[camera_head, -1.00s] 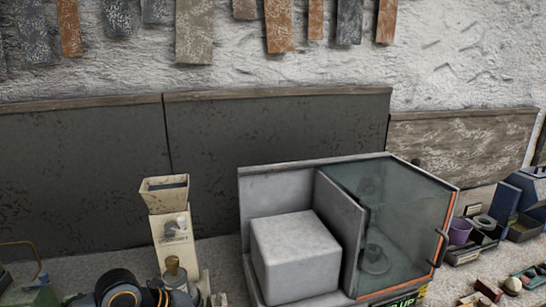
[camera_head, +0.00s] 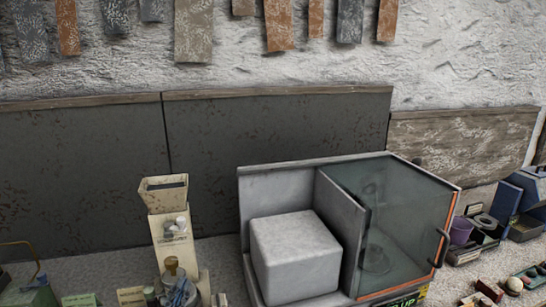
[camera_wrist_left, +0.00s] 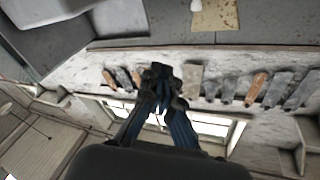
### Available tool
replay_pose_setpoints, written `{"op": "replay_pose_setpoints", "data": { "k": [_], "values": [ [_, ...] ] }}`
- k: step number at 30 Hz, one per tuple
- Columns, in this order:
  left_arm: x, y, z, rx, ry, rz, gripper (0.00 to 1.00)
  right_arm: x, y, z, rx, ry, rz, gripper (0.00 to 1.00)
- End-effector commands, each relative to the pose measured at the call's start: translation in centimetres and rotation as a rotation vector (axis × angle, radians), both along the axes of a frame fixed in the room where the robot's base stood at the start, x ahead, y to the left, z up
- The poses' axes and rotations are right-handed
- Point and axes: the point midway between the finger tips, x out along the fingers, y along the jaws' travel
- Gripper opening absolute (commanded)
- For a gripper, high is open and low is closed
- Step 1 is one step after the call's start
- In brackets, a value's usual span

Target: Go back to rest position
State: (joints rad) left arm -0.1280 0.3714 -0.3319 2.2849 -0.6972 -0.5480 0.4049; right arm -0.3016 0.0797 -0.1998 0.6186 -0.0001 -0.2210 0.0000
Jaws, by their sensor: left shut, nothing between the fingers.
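My left gripper (camera_wrist_left: 160,75) shows in the left wrist view, its dark blue fingers together at the tips with nothing between them. It points toward the wall with hanging strips, well clear of any surface I can make out. In the head view I cannot clearly pick out the left gripper. My right gripper is in neither view.
A glass-fronted cabinet (camera_head: 408,215) with a grey block (camera_head: 295,255) beside its glass part stands on the bench. A cream hopper box (camera_head: 172,235) is left of it. Small jars and cards line the front left; a purple cup (camera_head: 461,231) and trays lie right.

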Motion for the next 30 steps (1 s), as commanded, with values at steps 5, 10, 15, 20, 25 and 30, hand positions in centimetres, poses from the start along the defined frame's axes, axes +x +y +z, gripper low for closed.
{"op": "replay_pose_setpoints", "data": {
  "k": [5,10,15,20,25,30],
  "values": [
    [-5.5,4.5,-11.8,-0.156,0.507,0.219,0.00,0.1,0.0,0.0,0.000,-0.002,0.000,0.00],
    [-12.3,4.8,-18.7,-0.214,0.874,0.278,0.00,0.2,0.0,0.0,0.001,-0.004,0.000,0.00],
    [-18.4,4.0,-22.4,-0.242,1.138,0.275,0.00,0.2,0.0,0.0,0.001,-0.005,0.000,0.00],
    [-23.6,2.9,-24.3,-0.258,1.346,0.245,0.00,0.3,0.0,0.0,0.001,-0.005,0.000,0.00],
    [-23.8,2.4,-28.7,-0.254,1.409,0.236,0.00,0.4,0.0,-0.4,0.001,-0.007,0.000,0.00],
    [-23.1,2.3,-34.4,-0.249,1.429,0.239,0.00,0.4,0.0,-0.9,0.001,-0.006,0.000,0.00]
  ]
}}
